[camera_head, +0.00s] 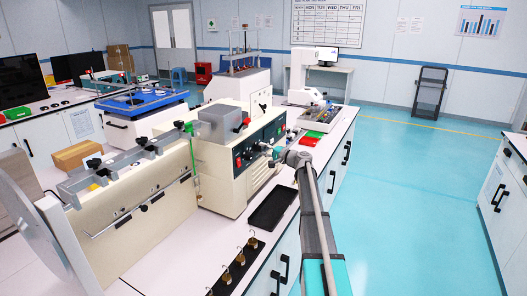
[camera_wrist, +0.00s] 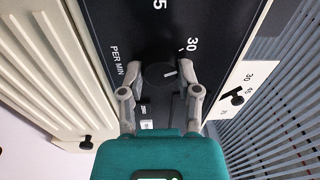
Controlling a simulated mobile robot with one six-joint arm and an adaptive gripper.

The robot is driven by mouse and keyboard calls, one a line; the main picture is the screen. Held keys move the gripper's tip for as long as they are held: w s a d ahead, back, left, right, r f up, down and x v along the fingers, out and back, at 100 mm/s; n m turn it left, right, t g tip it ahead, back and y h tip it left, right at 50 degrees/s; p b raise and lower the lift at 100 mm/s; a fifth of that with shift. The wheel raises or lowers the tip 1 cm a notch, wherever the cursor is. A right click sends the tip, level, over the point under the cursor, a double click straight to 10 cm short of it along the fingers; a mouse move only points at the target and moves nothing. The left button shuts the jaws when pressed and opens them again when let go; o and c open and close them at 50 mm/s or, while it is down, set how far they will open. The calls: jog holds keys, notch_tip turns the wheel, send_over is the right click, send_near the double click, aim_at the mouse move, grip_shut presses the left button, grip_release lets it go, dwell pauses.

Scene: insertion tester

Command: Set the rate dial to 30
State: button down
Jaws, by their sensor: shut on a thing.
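The rate dial (camera_wrist: 158,77) is a round black knob on the dark panel of the cream tester (camera_head: 222,160). In the wrist view its white pointer line points right and slightly up. The white number 30 (camera_wrist: 190,44) is printed up and right of the knob, beside a small tick. My gripper (camera_wrist: 161,76) has its two grey fingers on either side of the knob, shut on it. In the head view my gripper (camera_head: 274,153) is at the tester's front panel, and the dial is hidden behind it.
The words PER MIN (camera_wrist: 126,64) are left of the dial. A small black lever (camera_wrist: 233,97) sits on a white scale to the right. A black tray (camera_head: 272,207) and several brass weights (camera_head: 238,259) lie on the bench in front of the tester.

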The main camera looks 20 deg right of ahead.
jog(key=shift+n, duration=0.8)
jog(key=shift+c, duration=1.5)
grip_release()
